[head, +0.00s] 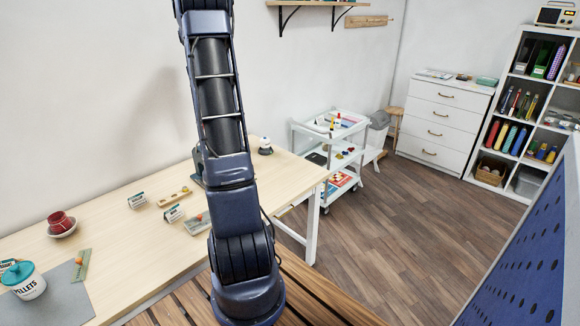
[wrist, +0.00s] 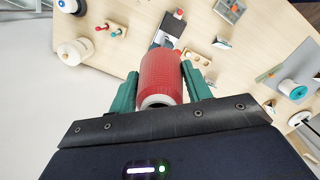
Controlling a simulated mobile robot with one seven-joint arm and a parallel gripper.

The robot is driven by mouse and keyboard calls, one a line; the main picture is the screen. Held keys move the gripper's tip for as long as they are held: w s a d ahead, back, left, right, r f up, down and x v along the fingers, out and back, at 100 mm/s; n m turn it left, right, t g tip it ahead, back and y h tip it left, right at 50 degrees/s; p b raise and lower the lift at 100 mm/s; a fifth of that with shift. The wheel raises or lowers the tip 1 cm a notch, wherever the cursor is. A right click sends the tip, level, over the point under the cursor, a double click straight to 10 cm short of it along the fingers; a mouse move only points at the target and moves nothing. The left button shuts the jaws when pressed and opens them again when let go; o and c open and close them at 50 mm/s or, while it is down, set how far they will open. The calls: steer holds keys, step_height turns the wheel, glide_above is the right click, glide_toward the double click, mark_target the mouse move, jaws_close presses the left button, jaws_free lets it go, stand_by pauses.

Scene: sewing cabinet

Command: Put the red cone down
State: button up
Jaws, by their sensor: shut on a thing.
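My gripper (wrist: 160,82) has two green fingers shut on the red cone (wrist: 161,75) in the wrist view. The cone has a ribbed, thread-like surface and a pale ring at its near end. The light wooden tabletop (wrist: 140,58) lies beyond it. I cannot tell whether the cone touches the table. In the head view my arm hides the cone, and the table (head: 120,235) runs along the wall.
In the wrist view, a white round thing (wrist: 73,52) stands left and a small wooden board (wrist: 196,60) lies beyond the cone. In the head view, a dark red thing (head: 61,222) on a saucer and a pellets pot (head: 24,282) stand left. Bare tabletop lies between.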

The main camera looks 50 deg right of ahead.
steer(key=s+d+f+m, duration=0.1)
steer(key=s+d+m, duration=0.3)
steer(key=d, duration=0.8)
steer(key=s+d+f+m, duration=0.1)
steer(key=s+d, duration=0.5)
steer(key=d, duration=0.6)
steer(key=s+d+f+m, duration=0.1)
steer(key=s+d+m, duration=0.3)
steer(key=d, duration=0.9)
steer(key=shift+n+g, duration=0.3)
steer(key=shift+n, duration=0.3)
steer(key=f, duration=3.7)
steer(key=shift+s+a+f, duration=0.3)
steer(key=shift+a+f, duration=0.05)
steer(key=o, duration=1)
steer(key=shift+f, duration=0.1)
